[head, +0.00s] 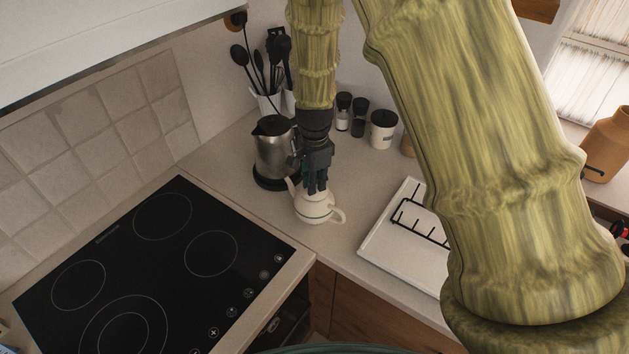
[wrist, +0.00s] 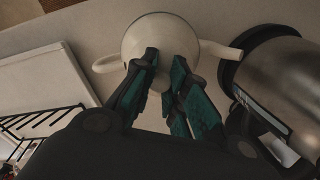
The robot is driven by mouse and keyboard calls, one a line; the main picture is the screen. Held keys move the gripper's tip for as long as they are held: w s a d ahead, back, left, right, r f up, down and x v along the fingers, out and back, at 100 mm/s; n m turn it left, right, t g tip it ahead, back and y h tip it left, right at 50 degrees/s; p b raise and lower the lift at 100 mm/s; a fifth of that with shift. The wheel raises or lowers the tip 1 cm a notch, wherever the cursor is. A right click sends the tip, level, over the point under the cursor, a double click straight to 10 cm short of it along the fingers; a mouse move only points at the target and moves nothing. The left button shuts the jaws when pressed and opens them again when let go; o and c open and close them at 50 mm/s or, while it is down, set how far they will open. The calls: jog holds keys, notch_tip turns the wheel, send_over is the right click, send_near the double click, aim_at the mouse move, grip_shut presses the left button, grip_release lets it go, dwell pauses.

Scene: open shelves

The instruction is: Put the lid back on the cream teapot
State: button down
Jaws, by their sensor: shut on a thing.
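The cream teapot (head: 314,210) stands upright on the counter, with its spout to the left and its handle to the right. In the wrist view, the teapot (wrist: 153,30) is at the top, with its handle to the left and its spout to the right. My gripper (head: 317,189) points down at the teapot's top. In the wrist view my gripper (wrist: 165,62) has its fingers in front of the teapot, close together. It is shut on the lid, which the fingers mostly hide. I cannot tell whether the lid touches the rim.
A steel kettle (head: 273,155) stands close behind and left of the teapot, near my gripper. A white tray (head: 378,246) with a black rack (head: 423,222) lies to the right. A black cooktop (head: 165,270) is at front left. Jars (head: 383,130) and a utensil holder stand behind.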

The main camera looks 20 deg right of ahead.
dwell(0.9)
jog(key=c, duration=1.3)
grip_release()
jog(key=shift+c, duration=0.2)
jog(key=o, duration=0.5)
jog(key=shift+c, duration=0.2)
jog(key=shift+p, duration=0.3)
jog(key=shift+r+p, duration=1.9)
jog(key=shift+r, duration=1.55)
